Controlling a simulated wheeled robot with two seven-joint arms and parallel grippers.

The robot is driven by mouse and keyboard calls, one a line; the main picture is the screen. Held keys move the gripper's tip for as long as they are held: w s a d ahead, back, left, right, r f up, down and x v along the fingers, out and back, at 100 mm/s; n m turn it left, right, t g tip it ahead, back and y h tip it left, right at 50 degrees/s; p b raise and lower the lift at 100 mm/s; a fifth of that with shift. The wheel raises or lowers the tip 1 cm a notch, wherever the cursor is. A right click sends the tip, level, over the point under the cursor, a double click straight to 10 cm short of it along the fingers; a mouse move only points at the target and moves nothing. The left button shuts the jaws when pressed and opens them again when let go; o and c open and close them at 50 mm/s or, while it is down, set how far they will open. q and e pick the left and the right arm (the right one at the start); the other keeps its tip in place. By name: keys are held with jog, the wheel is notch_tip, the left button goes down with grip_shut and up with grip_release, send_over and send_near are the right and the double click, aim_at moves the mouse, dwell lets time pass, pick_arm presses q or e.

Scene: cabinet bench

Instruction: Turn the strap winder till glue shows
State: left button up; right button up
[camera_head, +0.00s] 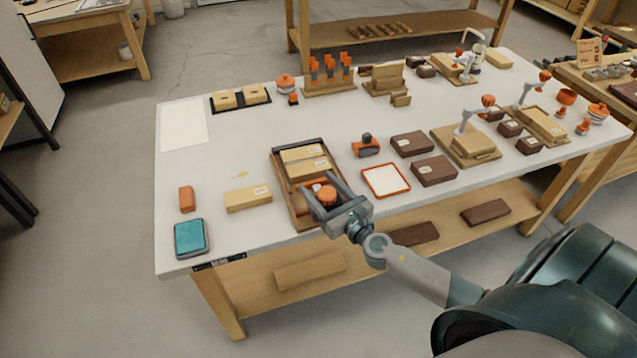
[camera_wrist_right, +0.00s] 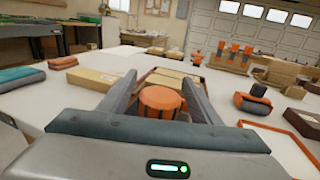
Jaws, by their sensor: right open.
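The strap winder's orange knob (camera_head: 326,196) sits at the front end of a brown wooden tray (camera_head: 279,181). Two light wooden blocks (camera_head: 303,153) lie in the tray behind it. My right gripper (camera_head: 320,188) is open, with one finger on either side of the knob. In the right wrist view the knob (camera_wrist_right: 160,101) stands between the two fingers, and I cannot tell whether they touch it. I see no glue for certain; a small yellowish mark (camera_head: 240,175) lies on the white table top. My left gripper is not in view.
A light wooden block (camera_head: 248,199), an orange block (camera_head: 187,199) and a teal pad (camera_head: 190,239) lie to the left. An orange-rimmed tray (camera_head: 386,180), an orange-and-dark tool (camera_head: 366,145) and dark boxes (camera_head: 434,170) stand to the right. The left back of the table has free room.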

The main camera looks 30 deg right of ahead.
jog(key=shift+w, duration=0.35)
jog(key=c, duration=1)
jog(key=shift+c, duration=0.2)
